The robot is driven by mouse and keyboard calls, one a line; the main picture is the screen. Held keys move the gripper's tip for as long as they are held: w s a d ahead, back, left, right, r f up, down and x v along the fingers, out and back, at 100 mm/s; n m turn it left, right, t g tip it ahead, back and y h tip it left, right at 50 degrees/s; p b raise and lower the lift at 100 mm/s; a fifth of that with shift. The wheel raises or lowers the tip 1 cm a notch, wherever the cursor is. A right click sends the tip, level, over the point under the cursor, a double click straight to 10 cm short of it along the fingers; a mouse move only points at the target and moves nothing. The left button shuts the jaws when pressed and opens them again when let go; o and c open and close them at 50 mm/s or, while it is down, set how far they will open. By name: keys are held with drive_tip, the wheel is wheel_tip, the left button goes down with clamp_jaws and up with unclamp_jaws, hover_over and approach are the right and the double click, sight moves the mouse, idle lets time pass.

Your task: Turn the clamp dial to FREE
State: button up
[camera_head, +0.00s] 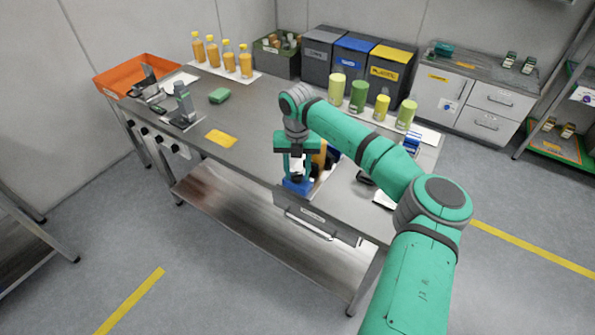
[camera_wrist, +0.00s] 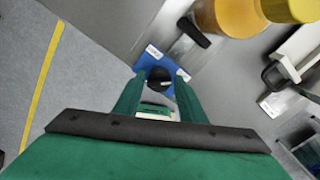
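The clamp dial (camera_wrist: 160,77) is a dark round knob on a blue plate (camera_wrist: 148,60) in the wrist view. Two small white labels sit on the plate beside it; their text is too small to read. The blue plate also shows at the front edge of the bench in the head view (camera_head: 297,187). My gripper (camera_wrist: 159,84) has its two green fingers apart, one on each side of the dial. I cannot tell whether the fingertips touch it. In the head view my gripper (camera_head: 297,172) points down above the blue plate and mostly hides the dial.
Amber and yellow cylinders (camera_wrist: 232,14) stand close beyond the plate. A steel bench (camera_head: 255,125) carries orange bottles (camera_head: 228,58), green and yellow cylinders (camera_head: 358,96) and an orange tray (camera_head: 138,75). Three bins (camera_head: 352,62) stand at the back. The floor in front is clear.

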drive_tip(key=c, duration=0.6)
drive_tip(key=shift+c, duration=0.2)
drive_tip(key=shift+n, duration=0.3)
drive_tip(key=n, duration=0.2)
drive_tip(key=shift+n, duration=0.3)
drive_tip(key=n, duration=0.4)
drive_tip(key=shift+n, duration=0.3)
drive_tip(key=n, duration=0.9)
drive_tip(key=shift+s+a, duration=0.1)
drive_tip(key=shift+s, duration=0.05)
drive_tip(key=shift+n, duration=0.5)
